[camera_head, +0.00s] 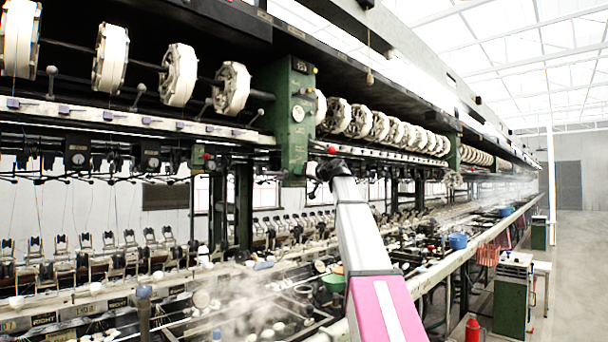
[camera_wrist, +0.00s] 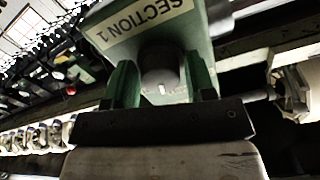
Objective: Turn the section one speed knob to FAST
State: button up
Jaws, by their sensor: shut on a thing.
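The section one speed knob (camera_wrist: 160,62) is a dark round knob on a green housing in the wrist view, under a pale label (camera_wrist: 150,18) reading "SECTION 1". A short white mark shows on or just below it. My gripper (camera_wrist: 162,74) is shut on the knob, one finger on each side. In the head view my gripper (camera_head: 324,172) is at the lower right side of the green gearbox post (camera_head: 285,125). The knob is hidden there behind my gripper. I cannot read any speed markings or tell the knob's setting.
White reels (camera_head: 178,75) line the upper frame on both sides of the post. Steaming basins (camera_head: 240,305) lie below my arm. The aisle floor (camera_head: 580,270) is clear.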

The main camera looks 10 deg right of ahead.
jog(key=m, duration=0.6)
dwell(0.7)
jog(key=o, duration=0.7)
jog(key=shift+o, duration=0.2)
jog(key=v, duration=1.1)
jog(key=shift+a, duration=0.1)
